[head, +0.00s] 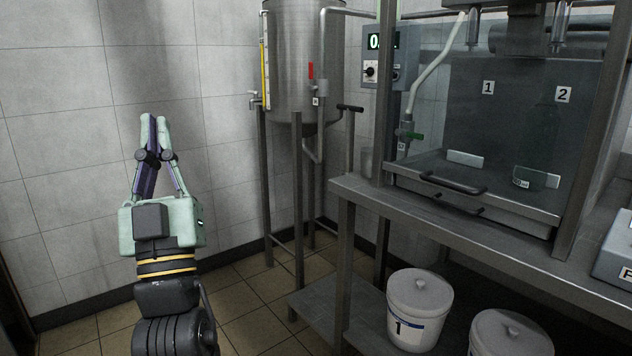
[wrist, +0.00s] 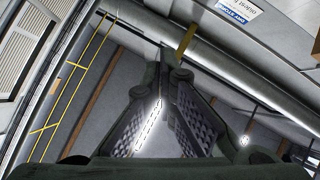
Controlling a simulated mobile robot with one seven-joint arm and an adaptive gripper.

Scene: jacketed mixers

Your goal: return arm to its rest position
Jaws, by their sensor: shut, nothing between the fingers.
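My gripper (head: 155,122) is at the left in the head view, raised in front of the tiled wall with its fingers pointing up. The fingers come together at their tips and hold nothing. The wrist view also shows my gripper (wrist: 168,75) with its fingers meeting, against a backdrop of ceiling pipes and beams. My gripper is apart from the bench and the tank.
A steel jacketed tank (head: 300,60) on legs stands right of my gripper. A steel bench (head: 455,235) with a clear-fronted enclosure (head: 530,110) fills the right. White lidded buckets (head: 419,310) and (head: 508,335) stand below. The space around my gripper is clear.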

